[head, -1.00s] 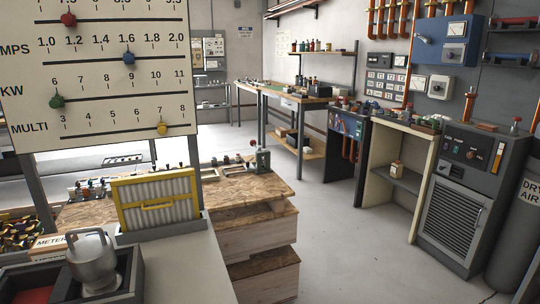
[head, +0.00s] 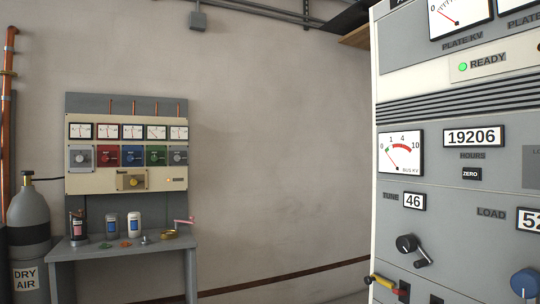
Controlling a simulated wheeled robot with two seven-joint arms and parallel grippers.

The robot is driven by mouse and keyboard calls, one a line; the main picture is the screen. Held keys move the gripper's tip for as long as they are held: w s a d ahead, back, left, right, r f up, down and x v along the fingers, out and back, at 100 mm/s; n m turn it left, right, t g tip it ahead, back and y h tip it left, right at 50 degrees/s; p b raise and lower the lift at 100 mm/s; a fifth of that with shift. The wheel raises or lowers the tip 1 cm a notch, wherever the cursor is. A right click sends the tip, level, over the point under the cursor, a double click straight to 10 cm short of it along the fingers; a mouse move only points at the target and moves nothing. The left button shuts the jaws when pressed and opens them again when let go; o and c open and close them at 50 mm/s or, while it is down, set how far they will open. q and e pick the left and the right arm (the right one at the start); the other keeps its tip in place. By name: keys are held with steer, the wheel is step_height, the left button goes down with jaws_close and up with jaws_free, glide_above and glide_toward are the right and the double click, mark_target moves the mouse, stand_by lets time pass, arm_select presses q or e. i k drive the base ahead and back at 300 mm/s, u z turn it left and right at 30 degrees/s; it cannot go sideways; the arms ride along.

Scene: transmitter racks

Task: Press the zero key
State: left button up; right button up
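The zero key (head: 471,174) is a small black key with white "ZERO" lettering. It sits on the grey front panel of a tall transmitter rack (head: 455,215) at the right of the head view. It is just below the "HOURS" label and the counter (head: 473,137), which reads 19206. Neither of my grippers shows in the head view, and nothing covers the key.
The rack also carries a bus kV meter (head: 401,154), a lit green ready lamp (head: 463,67), a black crank (head: 412,248) and a blue knob (head: 525,283). A grey bench with a meter panel (head: 127,150) and a dry air cylinder (head: 29,232) stand at the left.

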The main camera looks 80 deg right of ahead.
mark_target(469, 173)
steer(key=z, duration=3.7)
